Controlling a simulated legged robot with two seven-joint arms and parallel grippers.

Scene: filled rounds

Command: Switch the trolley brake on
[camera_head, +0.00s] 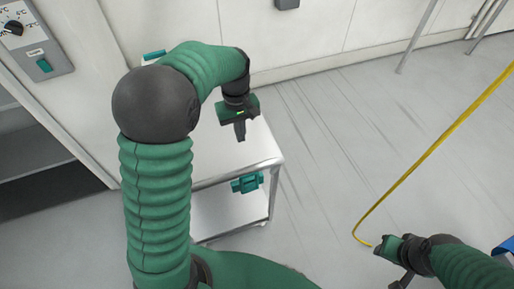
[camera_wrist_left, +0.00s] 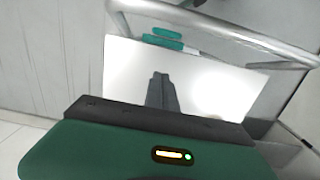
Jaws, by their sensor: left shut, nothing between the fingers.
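A pale metal trolley (camera_head: 230,160) with a top and a lower shelf stands against the wall, partly hidden by my left arm. A teal fitting (camera_head: 247,183) sits on its near side below the top edge. Another teal piece (camera_head: 154,55) shows at the far left, behind my arm. In the left wrist view, teal parts (camera_wrist_left: 166,38) show near a metal rail (camera_wrist_left: 225,30); I cannot tell which fitting they are. My left gripper (camera_head: 240,136) is shut and empty above the trolley top, apart from both teal pieces. My right gripper (camera_head: 388,262) is low at the right, its jaws unclear.
A wall panel (camera_head: 40,62) with a dark knob and a teal switch is at the upper left, above a dark opening (camera_head: 45,170). A yellow line or hose (camera_head: 430,150) runs across the right to near my right gripper.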

